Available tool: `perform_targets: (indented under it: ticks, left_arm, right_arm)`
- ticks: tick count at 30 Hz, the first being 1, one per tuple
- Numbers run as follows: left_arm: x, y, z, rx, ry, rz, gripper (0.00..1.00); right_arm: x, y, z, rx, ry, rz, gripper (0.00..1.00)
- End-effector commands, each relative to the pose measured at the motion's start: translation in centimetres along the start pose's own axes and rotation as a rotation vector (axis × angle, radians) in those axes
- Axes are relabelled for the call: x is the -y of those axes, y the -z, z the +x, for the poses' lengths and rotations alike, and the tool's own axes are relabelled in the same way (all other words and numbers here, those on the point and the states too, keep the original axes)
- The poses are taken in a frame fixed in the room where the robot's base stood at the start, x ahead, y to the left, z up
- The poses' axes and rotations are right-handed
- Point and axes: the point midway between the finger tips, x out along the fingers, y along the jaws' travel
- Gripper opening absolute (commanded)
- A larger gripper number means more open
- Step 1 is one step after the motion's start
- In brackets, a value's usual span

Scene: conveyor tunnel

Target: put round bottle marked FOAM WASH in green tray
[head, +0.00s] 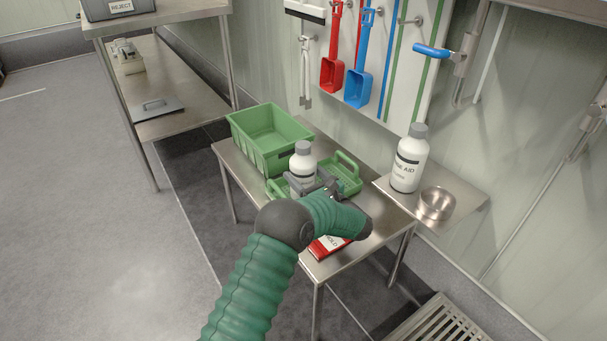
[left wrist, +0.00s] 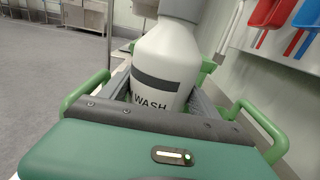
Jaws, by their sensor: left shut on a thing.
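A white round bottle (head: 303,162) with a grey cap stands upright in my left gripper (head: 312,184). In the left wrist view the bottle (left wrist: 168,68) shows a dark band and the word WASH; the rest of its label is hidden. My left gripper is shut on the bottle, with a finger on either side. The green tray (head: 349,184) with raised handles is directly below and around the bottle's lower part. Its handles (left wrist: 262,122) show on both sides in the left wrist view. The bottle's base is hidden, so I cannot tell whether it touches the tray floor. My right gripper is out of view.
A deeper green crate (head: 270,136) stands behind the tray on the steel table. A red HOLD box (head: 327,246) lies at the front. A larger AID bottle (head: 410,160) and a steel bowl (head: 435,204) stand on the right shelf. Tools hang on the wall.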

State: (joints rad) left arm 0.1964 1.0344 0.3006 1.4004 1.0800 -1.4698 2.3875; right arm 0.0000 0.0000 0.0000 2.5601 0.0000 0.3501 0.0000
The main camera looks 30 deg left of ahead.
Motion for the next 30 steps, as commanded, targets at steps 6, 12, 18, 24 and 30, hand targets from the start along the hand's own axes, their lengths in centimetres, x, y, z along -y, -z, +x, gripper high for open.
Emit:
perform_targets:
  ticks: [6, 12, 18, 24, 30]
  left_arm:
    - [0.0, 0.2, -0.1, -0.004, 0.001, 0.003, 0.93]
    - [0.0, 0.1, -0.1, -0.003, 0.000, 0.002, 0.93]
    - [0.1, -0.2, -1.3, -0.005, 0.003, 0.002, 0.93]
    - [0.1, -0.6, -6.2, -0.005, 0.005, 0.004, 0.93]
    - [0.1, -0.3, -10.6, -0.004, 0.003, 0.004, 0.93]
  right_arm:
    - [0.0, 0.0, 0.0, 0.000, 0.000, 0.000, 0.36]
    - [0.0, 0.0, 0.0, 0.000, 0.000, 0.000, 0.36]
    - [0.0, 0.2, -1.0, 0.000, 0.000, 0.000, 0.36]
    - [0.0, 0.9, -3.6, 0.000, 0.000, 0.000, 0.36]
    - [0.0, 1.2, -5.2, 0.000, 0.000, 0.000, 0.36]
